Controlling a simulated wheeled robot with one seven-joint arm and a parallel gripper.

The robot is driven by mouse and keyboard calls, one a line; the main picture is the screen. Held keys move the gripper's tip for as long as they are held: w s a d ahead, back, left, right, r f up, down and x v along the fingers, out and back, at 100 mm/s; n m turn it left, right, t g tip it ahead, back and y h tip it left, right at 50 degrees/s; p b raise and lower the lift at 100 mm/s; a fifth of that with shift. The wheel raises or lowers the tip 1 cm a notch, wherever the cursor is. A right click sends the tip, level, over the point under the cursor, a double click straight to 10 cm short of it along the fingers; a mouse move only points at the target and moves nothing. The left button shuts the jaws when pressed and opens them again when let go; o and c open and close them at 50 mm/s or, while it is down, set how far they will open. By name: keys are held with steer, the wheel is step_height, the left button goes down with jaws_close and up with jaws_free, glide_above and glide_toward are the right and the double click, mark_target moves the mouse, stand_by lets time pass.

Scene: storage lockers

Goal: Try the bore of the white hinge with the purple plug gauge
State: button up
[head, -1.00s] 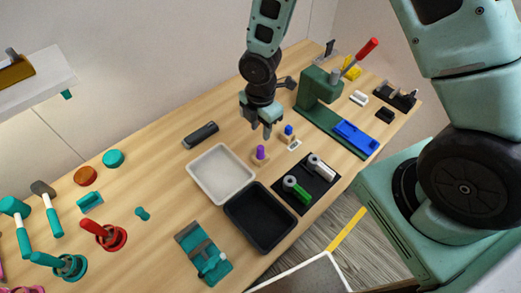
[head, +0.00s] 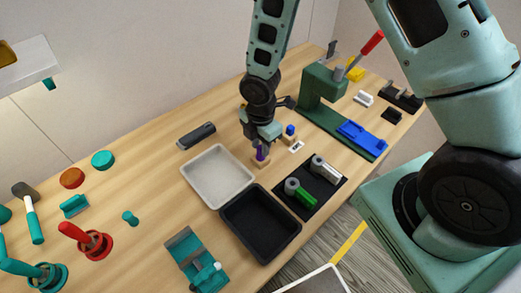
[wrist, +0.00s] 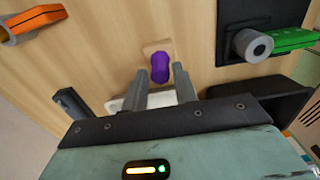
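The purple plug gauge (head: 261,153) stands upright in a small wooden block left of the black mat. It also shows in the wrist view (wrist: 160,68). My gripper (head: 261,146) is low over it, pointing down. In the wrist view my two fingers (wrist: 162,84) are apart, near the gauge's two sides; contact cannot be told. The white hinge (head: 328,169) lies on the black mat (head: 318,192), at its far side, with a grey round barrel end. Its bore cannot be made out.
A green hinge (head: 304,197) lies beside the white one. A blue plug gauge (head: 290,130) stands behind my gripper. A white tray (head: 216,203) and a black tray (head: 259,246) lie in front. The green press (head: 322,92) with a blue plate stands to the right.

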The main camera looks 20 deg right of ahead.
steer(key=c, duration=0.5)
step_height(320, 180, up, 7)
steer(key=p, duration=0.6)
steer(key=shift+r, duration=0.15)
